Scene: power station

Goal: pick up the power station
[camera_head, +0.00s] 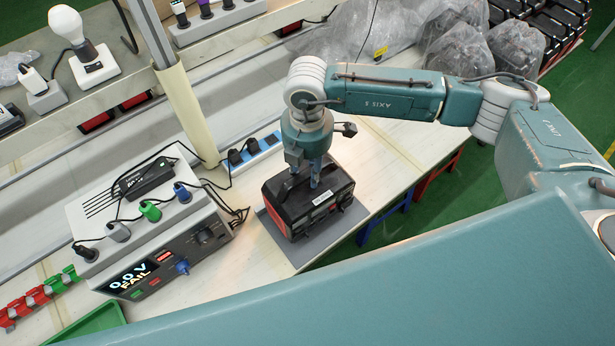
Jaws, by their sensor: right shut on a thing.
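The power station (322,213) is a black and red box with a white label. It sits on a grey mat (270,231) on the workbench, right of the test unit. My right gripper (315,178) comes down from above and is shut on the top of the power station, at its handle area. The fingertips are partly hidden against the dark top. I cannot see a gap between the box and the mat. My left gripper is not in view.
A tester (168,262) reading "0.0 V FAIL" stands to the left, with plugs and cables on it. A blue socket strip (255,150) lies behind the power station. Plastic bags (455,45) and black units fill the far right.

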